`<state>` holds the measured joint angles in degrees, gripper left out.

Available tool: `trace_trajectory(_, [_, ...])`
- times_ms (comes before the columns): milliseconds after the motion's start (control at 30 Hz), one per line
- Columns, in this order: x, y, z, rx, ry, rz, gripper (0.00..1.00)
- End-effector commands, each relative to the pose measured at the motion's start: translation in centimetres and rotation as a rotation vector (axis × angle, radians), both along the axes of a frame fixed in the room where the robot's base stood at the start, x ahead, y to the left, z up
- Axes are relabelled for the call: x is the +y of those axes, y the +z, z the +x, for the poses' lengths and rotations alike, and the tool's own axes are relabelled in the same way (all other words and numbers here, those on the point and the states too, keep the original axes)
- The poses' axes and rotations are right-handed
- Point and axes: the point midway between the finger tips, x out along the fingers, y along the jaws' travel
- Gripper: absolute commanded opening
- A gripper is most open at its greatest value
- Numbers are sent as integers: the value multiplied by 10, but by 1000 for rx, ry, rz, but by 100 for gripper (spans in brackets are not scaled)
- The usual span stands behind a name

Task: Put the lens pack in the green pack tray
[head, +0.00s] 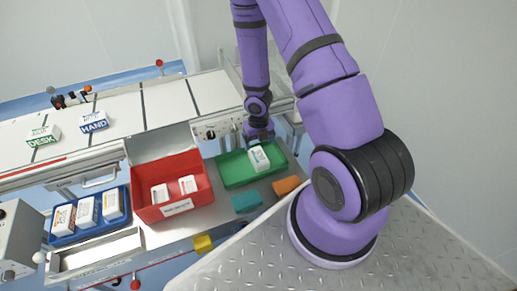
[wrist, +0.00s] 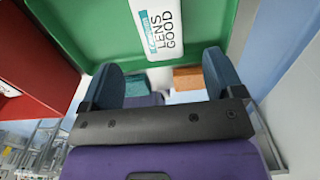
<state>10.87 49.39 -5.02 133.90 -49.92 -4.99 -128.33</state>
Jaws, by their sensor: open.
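The lens pack (head: 259,158) is a small white box inside the green pack tray (head: 234,178). In the wrist view its label (wrist: 160,24) reads "LENS GOOD", and the green tray floor (wrist: 95,28) surrounds it. My gripper (head: 260,137) is at the back side of the green tray, close to the pack. In the wrist view my gripper (wrist: 163,78) is open, with two blue fingers spread apart and nothing between them. The pack lies beyond the fingertips, apart from them. Part of the pack is cut off by the wrist view's top edge.
A red bin (head: 143,180) with white packs stands left of the green tray. A blue tray (head: 91,232) holds several packs. DESK (head: 43,136) and HAND (head: 94,122) packs lie on the white conveyor. Teal (head: 247,202), orange (head: 286,186) and yellow (head: 203,244) blocks sit in front.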

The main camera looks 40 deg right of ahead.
Motion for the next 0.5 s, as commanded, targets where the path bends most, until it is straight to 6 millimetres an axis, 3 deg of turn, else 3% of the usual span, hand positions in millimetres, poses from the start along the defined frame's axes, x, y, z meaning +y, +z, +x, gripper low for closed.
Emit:
trace_trajectory(200, [0, 23, 0, -1, -1, 2, 87])
trace_trajectory(500, [0, 30, 0, 0, 0, 0, 87])
